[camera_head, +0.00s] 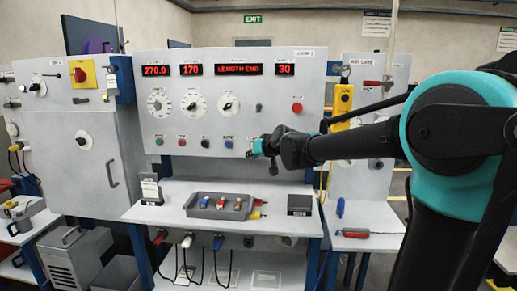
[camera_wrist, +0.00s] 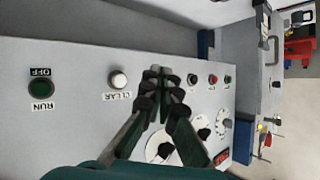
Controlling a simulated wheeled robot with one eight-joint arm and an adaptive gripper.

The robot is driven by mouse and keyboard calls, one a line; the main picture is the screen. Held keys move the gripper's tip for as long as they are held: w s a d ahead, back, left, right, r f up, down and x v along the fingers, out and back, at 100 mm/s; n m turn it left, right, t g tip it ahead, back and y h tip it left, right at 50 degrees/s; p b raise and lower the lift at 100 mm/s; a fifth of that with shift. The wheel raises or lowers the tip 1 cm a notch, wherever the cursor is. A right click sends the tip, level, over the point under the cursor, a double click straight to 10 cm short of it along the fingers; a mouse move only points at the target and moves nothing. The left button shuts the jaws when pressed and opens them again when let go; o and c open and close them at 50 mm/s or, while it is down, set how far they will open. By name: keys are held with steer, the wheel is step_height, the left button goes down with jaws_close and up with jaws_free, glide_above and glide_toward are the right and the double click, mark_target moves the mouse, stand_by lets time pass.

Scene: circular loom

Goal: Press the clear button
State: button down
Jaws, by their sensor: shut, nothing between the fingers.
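The clear button (camera_wrist: 118,80) is a round white button on the grey panel, with an upside-down CLEAR label (camera_wrist: 117,96) beside it in the wrist view. My gripper (camera_wrist: 161,78) is shut and empty, its dark fingertips to the right of the clear button in that view. In the head view my gripper (camera_head: 262,147) is at the right end of the panel's lower button row and hides part of it. I cannot tell there whether a fingertip touches the panel. The clear button is not clearly visible in the head view.
Red (camera_wrist: 213,79) and green (camera_wrist: 228,79) buttons are to the right. Below the panel, a grey tray (camera_head: 202,211) with coloured parts stands on the shelf. A red button (camera_head: 297,107) is above my gripper.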

steer(key=w, duration=0.8)
steer(key=shift+w+d, duration=0.2)
steer(key=shift+w, duration=0.2)
stand_by(1.5)
steer(key=shift+w, duration=0.4)
steer(key=shift+w, duration=0.5)
stand_by(0.6)
steer(key=shift+s, duration=0.95)
steer(key=shift+s, duration=0.1)
steer(key=shift+s+a, duration=0.1)
steer(key=shift+s, duration=2.3)
